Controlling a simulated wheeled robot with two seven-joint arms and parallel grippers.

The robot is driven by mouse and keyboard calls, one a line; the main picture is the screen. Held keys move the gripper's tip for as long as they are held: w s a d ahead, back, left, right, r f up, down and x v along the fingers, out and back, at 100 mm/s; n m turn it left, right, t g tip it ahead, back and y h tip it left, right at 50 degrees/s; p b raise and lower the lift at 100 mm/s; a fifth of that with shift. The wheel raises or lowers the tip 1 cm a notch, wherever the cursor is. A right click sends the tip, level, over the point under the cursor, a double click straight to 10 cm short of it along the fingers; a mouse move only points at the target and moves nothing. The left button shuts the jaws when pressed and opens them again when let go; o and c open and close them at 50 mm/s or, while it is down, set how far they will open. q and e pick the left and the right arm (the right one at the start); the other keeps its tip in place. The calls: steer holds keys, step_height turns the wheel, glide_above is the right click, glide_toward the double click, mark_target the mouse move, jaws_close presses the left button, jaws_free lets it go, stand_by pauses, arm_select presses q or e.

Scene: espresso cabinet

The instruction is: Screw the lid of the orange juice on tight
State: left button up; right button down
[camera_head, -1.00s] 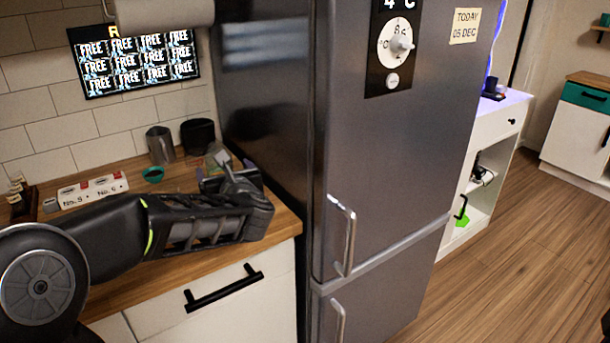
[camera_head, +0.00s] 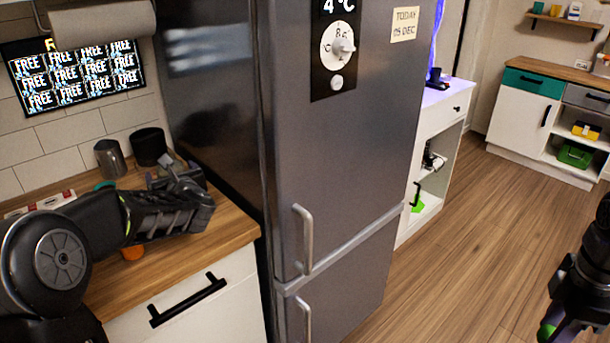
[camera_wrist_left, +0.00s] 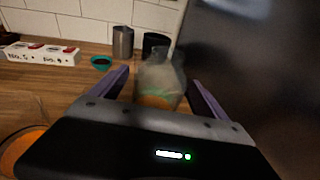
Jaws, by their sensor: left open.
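A translucent bottle with orange contents (camera_wrist_left: 158,84), seemingly the orange juice, stands on the wooden counter in the left wrist view. My left gripper (camera_wrist_left: 158,80) is open, with its fingers on either side of the bottle; I cannot tell whether they touch it. In the head view my left gripper (camera_head: 174,178) is over the counter beside the fridge and largely hides the bottle. A round orange thing (camera_head: 132,252) lies under my left forearm; I cannot tell if it is the lid. My right gripper (camera_head: 568,312) is at the lower right, its fingers unclear.
A metal pitcher (camera_head: 110,158) and a black cup (camera_head: 149,146) stand behind the gripper against the tiled wall. The fridge (camera_head: 340,150) closes off the counter's right side. The floor is clear.

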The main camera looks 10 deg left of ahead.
arm_select(q)
steer(key=x, duration=0.3)
stand_by(0.5)
steer(key=shift+r, duration=0.1)
jaws_close()
stand_by(0.8)
